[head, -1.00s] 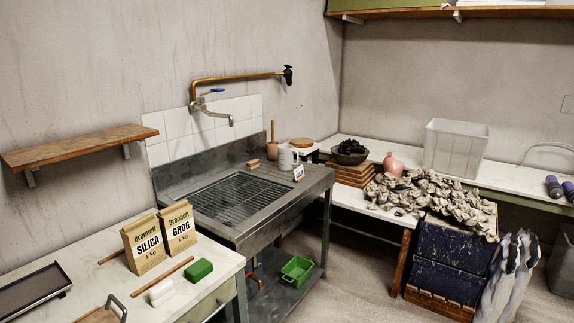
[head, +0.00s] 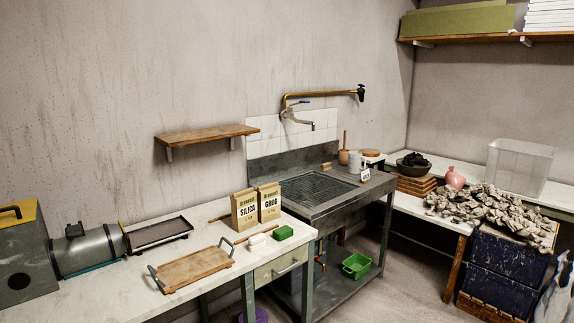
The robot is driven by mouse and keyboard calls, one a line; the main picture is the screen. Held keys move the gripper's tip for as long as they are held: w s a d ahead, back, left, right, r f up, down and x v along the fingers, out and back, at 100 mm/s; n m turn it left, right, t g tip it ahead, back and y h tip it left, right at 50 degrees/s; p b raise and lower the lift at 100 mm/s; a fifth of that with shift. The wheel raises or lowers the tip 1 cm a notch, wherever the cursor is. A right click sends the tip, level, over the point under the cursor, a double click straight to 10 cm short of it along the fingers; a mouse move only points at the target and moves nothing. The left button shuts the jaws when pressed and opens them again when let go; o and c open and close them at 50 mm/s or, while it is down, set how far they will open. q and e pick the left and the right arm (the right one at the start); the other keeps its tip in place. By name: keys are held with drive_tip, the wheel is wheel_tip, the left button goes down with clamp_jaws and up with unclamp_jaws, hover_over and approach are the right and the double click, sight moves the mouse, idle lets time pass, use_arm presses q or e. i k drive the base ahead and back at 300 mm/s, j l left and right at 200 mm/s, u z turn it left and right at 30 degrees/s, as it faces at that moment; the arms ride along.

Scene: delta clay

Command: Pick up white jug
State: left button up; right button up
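The white jug (head: 355,160) stands upright on the back right part of the grey metal sink unit (head: 333,211). A small card with blue marks (head: 365,174) is in front of it and hides a little of its lower part. A terracotta pot with a tool in it (head: 343,156) is just left of the jug. Neither of my grippers shows in the head view, and nothing is touching the jug.
A worktop (head: 110,296) on the left holds a wooden tray (head: 194,268), silica and grog bags (head: 245,209) and a grey machine (head: 90,250). A clay heap (head: 490,212) lies at right. A green crate (head: 356,265) sits on the lower shelf. Some floor (head: 415,285) is clear.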

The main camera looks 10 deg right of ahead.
sight(355, 157)
drive_tip(key=i+l+u, duration=0.15)
drive_tip(key=u, duration=0.25)
drive_tip(key=i+l+u, duration=0.15)
drive_tip(key=l+u, duration=0.15)
drive_tip(key=u, duration=0.15)
drive_tip(key=i+l+u, duration=0.1)
drive_tip(key=l+u, duration=0.15)
drive_tip(key=u, duration=0.15)
drive_tip(key=l+u, duration=0.3)
drive_tip(key=u, duration=0.15)
drive_tip(key=i+l, duration=0.1)
drive_tip(key=l, duration=2.5)
drive_tip(key=i+l, duration=0.15)
drive_tip(key=l, duration=1.1)
drive_tip(key=i+l, duration=0.1)
drive_tip(key=l, duration=2.5)
drive_tip(key=i, duration=0.05)
